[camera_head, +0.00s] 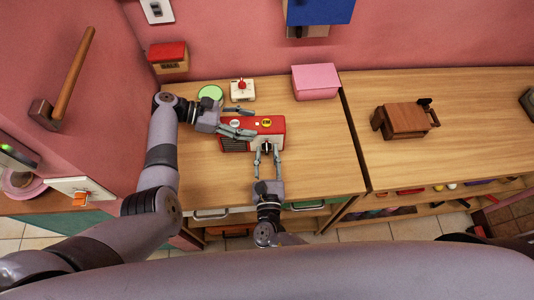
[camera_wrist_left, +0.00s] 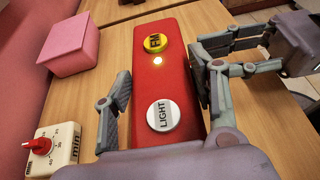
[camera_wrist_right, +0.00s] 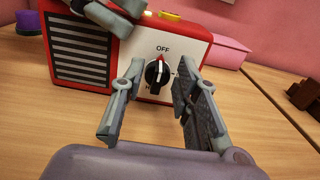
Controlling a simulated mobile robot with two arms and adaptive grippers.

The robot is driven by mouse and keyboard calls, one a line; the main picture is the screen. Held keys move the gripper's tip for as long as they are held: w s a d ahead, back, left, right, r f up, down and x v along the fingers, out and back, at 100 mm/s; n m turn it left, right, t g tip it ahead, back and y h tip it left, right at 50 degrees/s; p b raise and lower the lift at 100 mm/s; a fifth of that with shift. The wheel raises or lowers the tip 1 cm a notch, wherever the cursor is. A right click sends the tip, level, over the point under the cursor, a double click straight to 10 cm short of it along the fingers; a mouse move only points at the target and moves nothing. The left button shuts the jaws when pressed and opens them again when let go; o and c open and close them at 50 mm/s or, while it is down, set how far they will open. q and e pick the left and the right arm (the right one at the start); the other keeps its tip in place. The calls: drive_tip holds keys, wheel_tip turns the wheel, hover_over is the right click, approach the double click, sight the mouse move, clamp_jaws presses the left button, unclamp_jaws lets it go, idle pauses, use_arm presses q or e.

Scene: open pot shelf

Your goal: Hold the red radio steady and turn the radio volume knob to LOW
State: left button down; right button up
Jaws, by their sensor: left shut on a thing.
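The red radio (camera_head: 274,126) stands on the wooden counter, with a striped speaker grille (camera_wrist_right: 80,50) and a white front panel. Its black-and-white volume knob (camera_wrist_right: 155,74) sits on that panel below the word OFF, with a red mark at its top; other labels are partly hidden. My left gripper (camera_head: 250,132) is shut on the radio's body, one finger on each long side, as the left wrist view shows beside the red top (camera_wrist_left: 190,83). My right gripper (camera_wrist_right: 160,88) is open in front of the panel, its fingers either side of the knob with gaps visible.
The radio's top carries a yellow FM button (camera_wrist_left: 155,43) and a white LIGHT button (camera_wrist_left: 163,115). A white timer with a red dial (camera_head: 242,89), a green disc (camera_head: 211,93) and a pink box (camera_head: 315,82) stand behind. The counter right of the radio is clear.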

drive_tip(key=shift+w, duration=0.1)
drive_tip(key=shift+c, duration=0.3)
clamp_jaws()
